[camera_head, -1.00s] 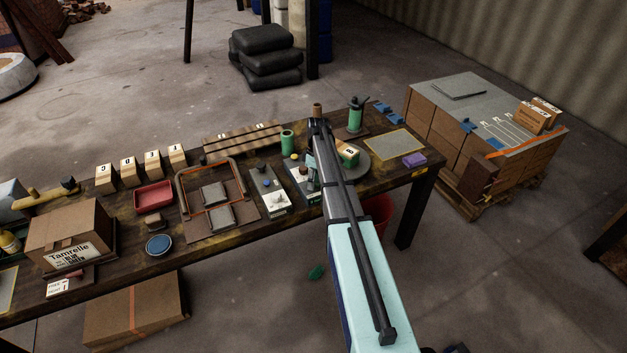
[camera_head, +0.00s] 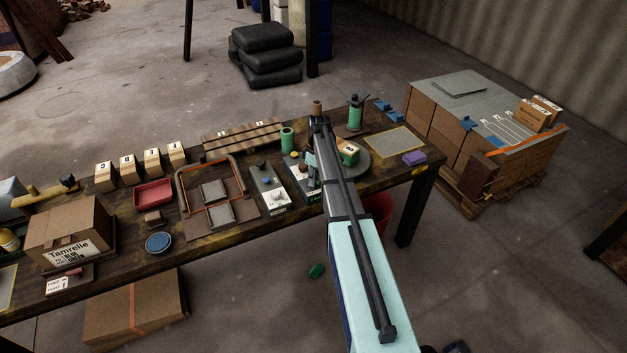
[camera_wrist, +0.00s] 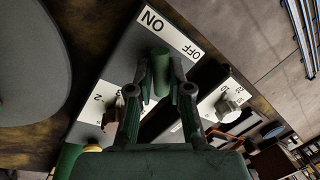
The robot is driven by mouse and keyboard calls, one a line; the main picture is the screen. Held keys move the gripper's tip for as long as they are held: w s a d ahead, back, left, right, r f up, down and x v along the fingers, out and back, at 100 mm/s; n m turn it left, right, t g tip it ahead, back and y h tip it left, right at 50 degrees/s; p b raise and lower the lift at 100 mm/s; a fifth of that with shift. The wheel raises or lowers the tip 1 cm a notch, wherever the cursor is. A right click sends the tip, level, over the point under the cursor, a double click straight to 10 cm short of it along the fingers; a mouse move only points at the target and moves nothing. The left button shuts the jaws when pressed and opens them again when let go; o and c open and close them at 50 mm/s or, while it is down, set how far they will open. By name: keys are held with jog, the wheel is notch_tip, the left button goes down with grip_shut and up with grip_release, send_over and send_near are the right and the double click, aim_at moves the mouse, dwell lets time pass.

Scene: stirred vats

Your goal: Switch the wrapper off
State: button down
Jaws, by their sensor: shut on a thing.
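The wrapper's grey control panel (camera_wrist: 120,62) has a white label with ON and OFF. It also shows in the head view (camera_head: 301,182), partly behind my arm. A green cylindrical switch handle (camera_wrist: 160,66) stands up from the panel below the label. My gripper (camera_wrist: 160,88) is shut on this handle, one finger on each side. The handle's tip lies between the two words in the wrist view; its exact setting is hard to tell. The handle's base is hidden by my fingers. In the head view my arm hides most of the grip.
A second panel with a white knob (camera_wrist: 228,109) stands on the other side. A green bottle (camera_head: 355,115) stands behind.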

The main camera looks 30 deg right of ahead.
jog(key=m+b, duration=0.2)
jog(key=m, duration=0.2)
jog(key=shift+s+f+t, duration=0.1)
jog(key=shift+f+t, duration=0.05)
jog(key=shift+t, duration=0.15)
jog(key=m+b, duration=0.2)
jog(key=m, duration=0.2)
jog(key=shift+m+t+y, duration=0.3)
jog(key=shift+t, duration=0.1)
jog(key=m+t+b, duration=0.1)
jog(key=m, duration=0.3)
jog(key=shift+s, duration=0.1)
jog(key=shift+m+t+b, duration=0.3)
jog(key=shift+m+b, duration=0.2)
jog(key=shift+m, duration=1.8)
jog(key=c, duration=1.1)
grip_release()
jog(key=shift+d+r, duration=0.1)
jog(key=shift+r, duration=0.1)
